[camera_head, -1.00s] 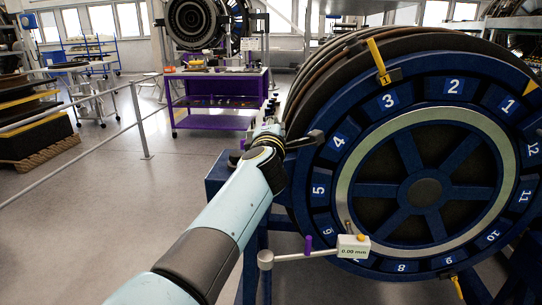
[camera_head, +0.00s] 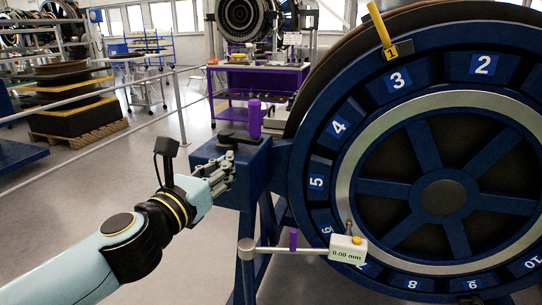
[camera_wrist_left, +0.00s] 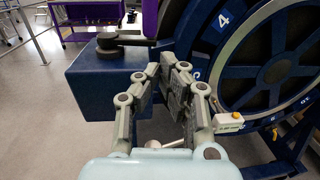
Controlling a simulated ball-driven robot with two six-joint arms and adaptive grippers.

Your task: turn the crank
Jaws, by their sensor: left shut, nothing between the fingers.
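The crank is a dark flat arm (camera_head: 240,138) with an upright purple handle (camera_head: 254,118), on top of a blue box (camera_head: 205,152) at the wheel's left side. In the left wrist view, the crank arm (camera_wrist_left: 122,40) and purple handle (camera_wrist_left: 150,18) show beyond the fingers. My left gripper (camera_head: 229,168) is shut and empty, in front of the box and below the crank handle in the picture, apart from the handle. Its fingertips (camera_wrist_left: 166,64) also show in the left wrist view. My right gripper is not in view.
A large blue wheel with numbered plates (camera_head: 341,127) fills the right. A gauge reading 0.00 mm (camera_head: 347,250) sits on a grey rod low at its left. A purple cart (camera_head: 258,80) stands behind. Open floor lies to the left.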

